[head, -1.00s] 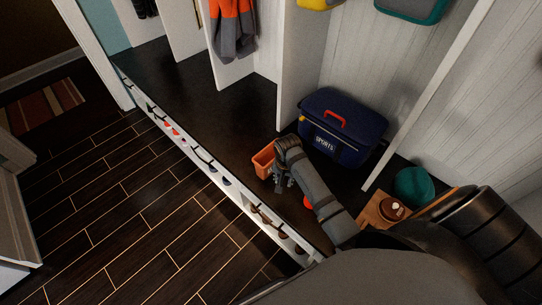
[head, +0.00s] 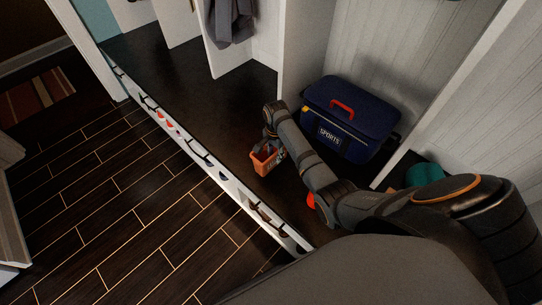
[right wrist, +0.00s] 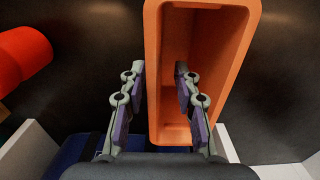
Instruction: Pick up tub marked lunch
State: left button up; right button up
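An orange open-topped tub (head: 262,164) sits on the dark bench top near its front edge. It also shows in the right wrist view (right wrist: 252,35), with its opening facing the camera. I cannot read any marking on it. My right gripper (head: 273,146) is at the tub, partly covering it in the head view. In the right wrist view my right gripper (right wrist: 160,70) is open, with its fingers on either side of the tub's left wall, one outside and one over the opening. A gap shows between the fingers. My left gripper is not in view.
A dark blue box marked SPORTS (head: 348,118) with a red handle stands right of the tub. A red-orange object (head: 311,200) lies near my right forearm. A teal object (head: 424,174) sits farther right. Bench top left of the tub is clear.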

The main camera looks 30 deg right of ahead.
aim_at(276, 166)
jog(key=f, duration=0.1)
jog(key=f+b, duration=0.1)
jog(key=f, duration=0.3)
jog(key=shift+w+d+f+b, duration=0.1)
jog(key=shift+d+f+b, duration=0.05)
jog(key=shift+d+b, duration=0.15)
grip_shut()
